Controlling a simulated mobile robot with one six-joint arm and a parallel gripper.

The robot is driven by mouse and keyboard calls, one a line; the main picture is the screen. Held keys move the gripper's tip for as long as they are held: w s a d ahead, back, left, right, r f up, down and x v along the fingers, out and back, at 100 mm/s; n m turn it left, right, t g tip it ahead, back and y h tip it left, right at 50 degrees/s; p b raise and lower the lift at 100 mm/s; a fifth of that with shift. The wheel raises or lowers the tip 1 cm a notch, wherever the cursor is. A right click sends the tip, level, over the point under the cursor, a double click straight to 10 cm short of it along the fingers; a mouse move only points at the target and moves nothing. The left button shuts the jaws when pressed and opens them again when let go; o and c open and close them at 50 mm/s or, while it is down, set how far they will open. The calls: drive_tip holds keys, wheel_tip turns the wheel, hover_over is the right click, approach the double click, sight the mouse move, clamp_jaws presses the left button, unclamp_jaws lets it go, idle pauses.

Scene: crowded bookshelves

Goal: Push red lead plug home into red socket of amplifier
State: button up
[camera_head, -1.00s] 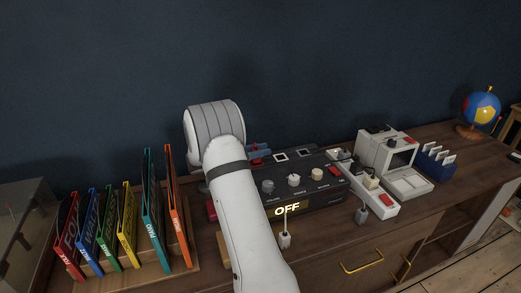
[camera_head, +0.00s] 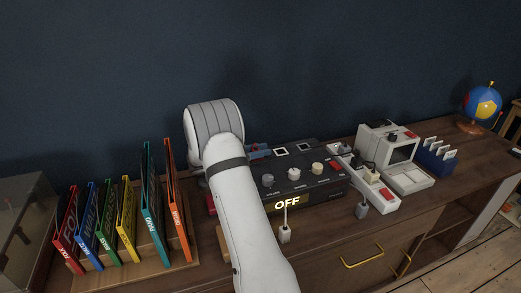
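The amplifier (camera_head: 318,183) is a black box with several knobs and a lit OFF display (camera_head: 287,203), standing on the wooden cabinet right of my arm. My white arm (camera_head: 243,210) covers its left part. My gripper is hidden behind the arm, so its fingers and anything in them cannot be seen. A small blue piece (camera_head: 260,150) shows just right of the arm at the amplifier's back edge; I cannot tell what it is. A bit of red (camera_head: 211,204) shows left of the arm. The red lead plug and red socket cannot be made out.
Colored folders (camera_head: 125,222) stand in a wooden rack at left. A white power strip (camera_head: 363,180), a pale computer-like device (camera_head: 393,153) and a blue card holder (camera_head: 437,158) stand right of the amplifier. A globe (camera_head: 482,104) stands at far right. A dark wall lies behind.

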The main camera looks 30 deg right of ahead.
drive_tip(key=o, duration=0.5)
wheel_tip(320, 180, up, 10)
drive_tip(key=p, duration=0.1)
drive_tip(key=shift+p, duration=0.35)
drive_tip(key=shift+s, duration=0.1)
idle(0.8)
